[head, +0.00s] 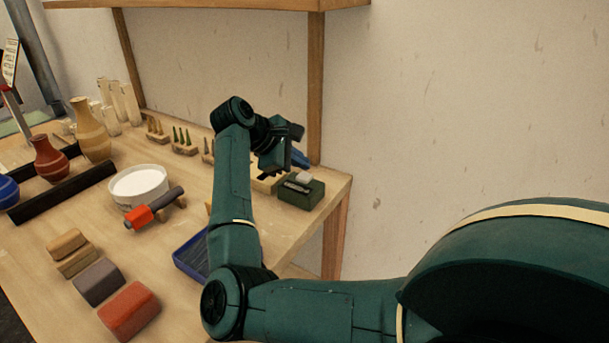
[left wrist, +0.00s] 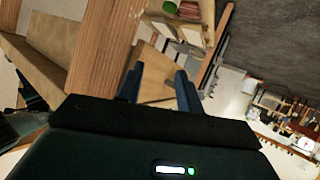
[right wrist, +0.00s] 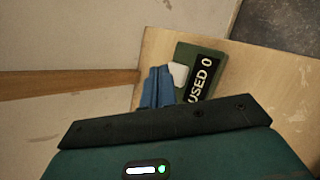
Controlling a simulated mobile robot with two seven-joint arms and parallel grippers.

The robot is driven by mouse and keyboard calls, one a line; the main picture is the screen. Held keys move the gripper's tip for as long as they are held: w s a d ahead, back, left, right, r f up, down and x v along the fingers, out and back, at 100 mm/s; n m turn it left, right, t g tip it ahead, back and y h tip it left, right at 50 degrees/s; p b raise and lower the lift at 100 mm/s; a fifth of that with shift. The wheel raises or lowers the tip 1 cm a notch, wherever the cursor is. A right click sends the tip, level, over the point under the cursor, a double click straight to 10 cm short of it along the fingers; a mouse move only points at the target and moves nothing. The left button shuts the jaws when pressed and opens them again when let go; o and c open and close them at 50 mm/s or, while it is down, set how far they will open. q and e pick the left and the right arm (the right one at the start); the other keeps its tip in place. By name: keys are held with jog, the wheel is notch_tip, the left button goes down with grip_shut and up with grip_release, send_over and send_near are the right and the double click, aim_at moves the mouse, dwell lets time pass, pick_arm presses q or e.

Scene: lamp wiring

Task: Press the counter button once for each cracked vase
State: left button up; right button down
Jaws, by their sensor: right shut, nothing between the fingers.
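Three vases stand at the left of the bench in the head view: a blue one (head: 7,191) cut by the frame edge, a red-brown one (head: 51,163) with pale bands, and a tall tan one (head: 91,135). Cracks cannot be made out at this size. The green counter box (head: 301,194) is at the bench's right end, with a pale button (head: 303,178) on top. My right gripper (right wrist: 158,86) is shut and empty close to the button; contact cannot be judged. My left gripper (left wrist: 160,88) is open and empty, away from the vases.
Dark rails (head: 66,191) lie by the vases. A white tub (head: 139,187), an orange-headed tool (head: 140,217), several blocks (head: 129,311) and a blue tray (head: 190,259) occupy the bench. A wooden shelf post (head: 316,90) rises behind the counter.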

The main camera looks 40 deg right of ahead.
aim_at(300, 176)
jog(key=shift+f+b, duration=0.4)
jog(key=shift+b, duration=0.4)
jog(key=shift+f+b, duration=0.55)
jog(key=shift+b, duration=0.15)
dwell(0.5)
jog(key=shift+r, duration=0.1)
dwell(0.3)
jog(key=shift+r, duration=0.85)
jog(key=shift+r+p, duration=1)
jog(key=shift+r, duration=1.5)
dwell(0.4)
